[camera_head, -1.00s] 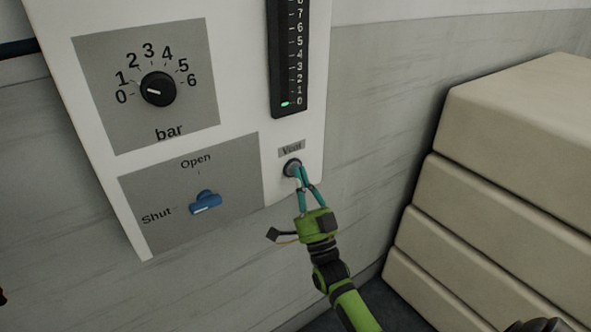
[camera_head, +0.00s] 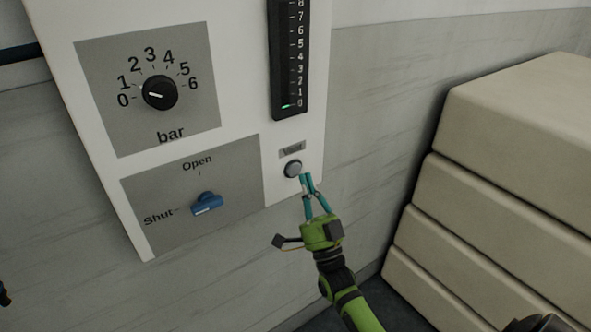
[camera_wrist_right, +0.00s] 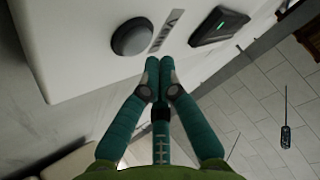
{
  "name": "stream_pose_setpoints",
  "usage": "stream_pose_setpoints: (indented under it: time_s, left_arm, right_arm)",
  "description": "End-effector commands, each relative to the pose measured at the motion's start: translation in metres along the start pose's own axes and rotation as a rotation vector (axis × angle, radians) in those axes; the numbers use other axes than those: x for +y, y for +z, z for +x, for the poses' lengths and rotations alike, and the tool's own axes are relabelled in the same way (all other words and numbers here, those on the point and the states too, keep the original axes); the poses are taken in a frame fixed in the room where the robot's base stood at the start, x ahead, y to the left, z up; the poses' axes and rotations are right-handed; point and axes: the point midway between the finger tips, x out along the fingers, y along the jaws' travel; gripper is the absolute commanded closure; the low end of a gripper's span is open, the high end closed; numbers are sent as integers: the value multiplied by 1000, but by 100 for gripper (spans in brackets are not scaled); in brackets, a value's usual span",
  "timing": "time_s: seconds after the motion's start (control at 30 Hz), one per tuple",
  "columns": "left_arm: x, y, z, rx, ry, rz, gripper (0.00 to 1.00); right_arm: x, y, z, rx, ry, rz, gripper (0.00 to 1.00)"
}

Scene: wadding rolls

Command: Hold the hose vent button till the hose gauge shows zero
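The vent button (camera_head: 293,169) is a round grey button under the "Vent" label, on the white panel's lower right. It also shows in the right wrist view (camera_wrist_right: 132,37). The hose gauge (camera_head: 288,60) is a black vertical scale above it, its short green bar level with 0. The gauge is also in the wrist view (camera_wrist_right: 220,27). My right gripper (camera_head: 307,177) has its teal fingertips together, holding nothing. The tips are just right of and below the button and look clear of it. My left gripper is not recognisable in these views.
The bar knob (camera_head: 160,92) points between 0 and 1. The blue valve handle (camera_head: 207,204) points toward "Shut". A stack of cream blocks (camera_head: 500,150) stands at the right. Bare wall lies between panel and stack.

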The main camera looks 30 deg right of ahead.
Motion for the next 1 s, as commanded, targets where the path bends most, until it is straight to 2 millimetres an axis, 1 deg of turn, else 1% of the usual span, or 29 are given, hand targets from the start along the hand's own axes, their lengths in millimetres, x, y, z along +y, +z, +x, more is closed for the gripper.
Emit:
stream_pose_setpoints:
  time_s: [0.1,0.4,0.57,1.0]
  left_arm:
    - [0,-1,-8,0,0,0,60]
    - [0,-2,-19,0,0,0,60]
    - [0,-2,-20,0,0,0,60]
    - [0,-2,-20,0,0,0,60]
  right_arm:
    - [-4,-9,-7,-2,2,-1,100]
    - [-12,-28,-27,-2,1,-1,100]
    - [-13,-31,-31,0,0,-1,100]
    - [-12,-30,-31,0,0,-1,100]
